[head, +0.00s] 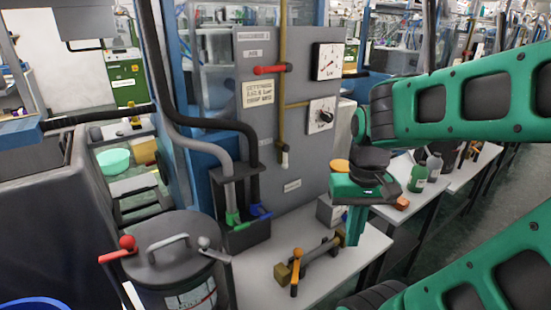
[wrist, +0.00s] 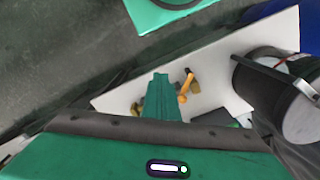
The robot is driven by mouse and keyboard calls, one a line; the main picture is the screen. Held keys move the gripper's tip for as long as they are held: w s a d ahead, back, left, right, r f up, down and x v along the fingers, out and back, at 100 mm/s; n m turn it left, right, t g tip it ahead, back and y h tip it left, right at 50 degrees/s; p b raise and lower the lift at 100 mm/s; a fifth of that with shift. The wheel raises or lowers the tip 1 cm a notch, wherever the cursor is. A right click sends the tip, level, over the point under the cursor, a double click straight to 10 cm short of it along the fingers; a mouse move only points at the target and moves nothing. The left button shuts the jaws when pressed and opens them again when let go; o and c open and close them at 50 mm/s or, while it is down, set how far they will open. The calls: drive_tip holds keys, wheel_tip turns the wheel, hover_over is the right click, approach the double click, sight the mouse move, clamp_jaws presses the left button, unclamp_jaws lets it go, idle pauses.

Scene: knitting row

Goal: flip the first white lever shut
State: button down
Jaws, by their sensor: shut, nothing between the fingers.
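A pale grey-white ball-tipped lever (head: 204,243) stands at the right side of the dark drum's lid. A small whitish handle (head: 284,158) hangs at the low end of the brass pipe on the grey panel. I cannot tell which of these is the first white lever. My gripper (head: 353,228) points down over the right end of the white table, with its green fingers together and empty. It is apart from both pale parts. In the wrist view the shut fingers (wrist: 162,88) show over the table, beside an orange lever (wrist: 185,88).
A brass fitting with orange levers (head: 295,268) lies on the white table (head: 265,285), close to my fingers. The drum (head: 160,270) with a red lever (head: 120,253) stands left. A black box with hoses (head: 240,232) stands behind. The panel (head: 270,120) has gauges and a red lever.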

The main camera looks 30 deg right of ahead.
sight(285, 158)
drive_tip(key=w+a+r+n+t+h, duration=0.1)
drive_tip(key=w+r+n+t, duration=0.1)
drive_tip(key=w, duration=0.8)
drive_tip(key=w+a+r+n+t+h, duration=0.1)
drive_tip(key=w+r+n+t+h, duration=0.1)
drive_tip(key=w, duration=0.8)
drive_tip(key=w+a+r+n+t+h, duration=0.1)
drive_tip(key=w+r+n, duration=0.3)
drive_tip(key=w, duration=0.6)
drive_tip(key=shift+a+r+t+h, duration=0.2)
drive_tip(key=shift+a+t+h, duration=0.1)
drive_tip(key=shift+t, duration=0.3)
drive_tip(key=shift+d+f, duration=0.1)
drive_tip(key=w+d+f, duration=0.5)
drive_tip(key=d+f, duration=0.2)
drive_tip(key=shift+w+d+f, duration=0.25)
drive_tip(key=shift+w+f, duration=0.05)
drive_tip(key=shift+f, duration=0.1)
drive_tip(key=shift+a, duration=0.1)
